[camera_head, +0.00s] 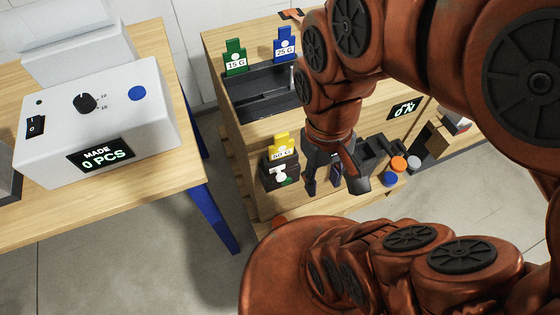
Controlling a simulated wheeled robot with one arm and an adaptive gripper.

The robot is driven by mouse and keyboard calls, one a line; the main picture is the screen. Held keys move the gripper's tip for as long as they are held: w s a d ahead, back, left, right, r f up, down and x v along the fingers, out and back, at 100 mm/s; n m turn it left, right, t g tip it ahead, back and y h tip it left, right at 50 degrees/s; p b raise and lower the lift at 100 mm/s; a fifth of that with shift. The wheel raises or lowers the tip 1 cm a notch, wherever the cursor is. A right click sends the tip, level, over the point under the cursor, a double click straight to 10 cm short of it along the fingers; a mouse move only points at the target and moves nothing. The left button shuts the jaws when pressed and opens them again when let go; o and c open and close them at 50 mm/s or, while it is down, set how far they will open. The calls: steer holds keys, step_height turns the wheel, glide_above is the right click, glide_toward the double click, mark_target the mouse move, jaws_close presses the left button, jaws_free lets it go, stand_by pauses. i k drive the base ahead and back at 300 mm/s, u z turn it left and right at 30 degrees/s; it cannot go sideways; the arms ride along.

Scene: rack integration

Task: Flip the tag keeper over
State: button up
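A yellow tag (284,146) stands at the front left of the wooden rack, at a small black holder (267,182). A small white T-shaped piece (280,172) shows on the holder's front and may be the tag keeper; I cannot tell for sure. A bit of green shows beside it. My gripper (334,187) points down just right of the holder. Its two dark fingers are spread apart, and neither visibly touches the holder. A small dark purple piece (336,173) shows between or behind the fingers; I see no grip on it.
A green "15 G" tag (235,58) and a blue "25 G" tag (285,45) stand behind a black tray (262,105). Orange (398,163), grey and blue round pieces lie right of my gripper. A white counter box (100,125) reads "MADE 0 PCS" on the left table.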

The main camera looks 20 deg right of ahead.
mark_target(281, 177)
steer(key=z, duration=1.35)
steer(key=k, duration=1.1)
steer(key=u, duration=1.5)
